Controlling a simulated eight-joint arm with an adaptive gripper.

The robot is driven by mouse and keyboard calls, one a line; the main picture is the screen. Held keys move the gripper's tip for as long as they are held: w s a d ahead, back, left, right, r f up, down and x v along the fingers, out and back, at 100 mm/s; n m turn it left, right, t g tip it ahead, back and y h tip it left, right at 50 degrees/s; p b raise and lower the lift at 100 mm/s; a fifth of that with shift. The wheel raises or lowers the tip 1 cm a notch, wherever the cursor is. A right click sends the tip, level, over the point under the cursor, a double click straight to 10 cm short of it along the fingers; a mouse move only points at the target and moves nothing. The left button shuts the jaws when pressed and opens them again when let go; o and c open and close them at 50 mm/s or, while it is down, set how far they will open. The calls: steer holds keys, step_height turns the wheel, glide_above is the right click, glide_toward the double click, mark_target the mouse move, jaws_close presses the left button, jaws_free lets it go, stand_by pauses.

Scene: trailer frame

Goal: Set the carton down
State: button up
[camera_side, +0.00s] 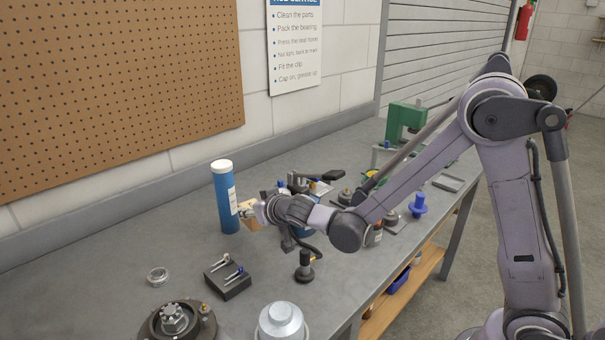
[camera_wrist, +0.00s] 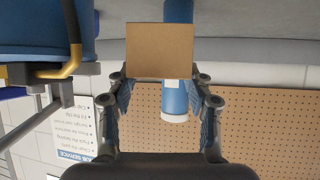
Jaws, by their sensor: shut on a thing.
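The carton is a small plain brown box (camera_wrist: 160,50), seen between the fingertips in the wrist view, which is upside down. In the side view only a tan part of the carton (camera_side: 253,224) shows at my gripper (camera_side: 248,211), just right of the tall blue tube. My gripper (camera_wrist: 160,82) is shut on the carton, with a finger on each side. The side view does not clearly show whether the carton's underside touches the bench.
A blue tube with a white cap (camera_side: 226,197) stands close behind the carton. A black block with two small tools (camera_side: 228,280), a clear round dish (camera_side: 157,275) and a hub (camera_side: 176,325) are nearer. Grey bench (camera_side: 120,250) is bare to the left.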

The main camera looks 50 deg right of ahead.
steer(key=shift+r, duration=0.7)
steer(key=w+a+n+g+y, duration=0.3)
steer(key=w+a+n+y, duration=0.4)
steer(key=a+n+y, duration=0.55)
steer(key=shift+m+h, duration=0.85)
steer(key=shift+w+a+f, duration=0.1)
steer(key=shift+a+f, duration=0.1)
steer(key=shift+f, duration=1.35)
steer(key=shift+s+a+f, duration=0.1)
steer(key=shift+a+f, duration=0.1)
steer(key=shift+f, duration=1.3)
steer(key=shift+w+a+f, duration=0.1)
steer(key=shift+a+f, duration=0.1)
steer(key=shift+f, duration=1.35)
steer(key=o, duration=1.4)
steer(key=shift+f, duration=0.1)
steer(key=shift+c, duration=0.2)
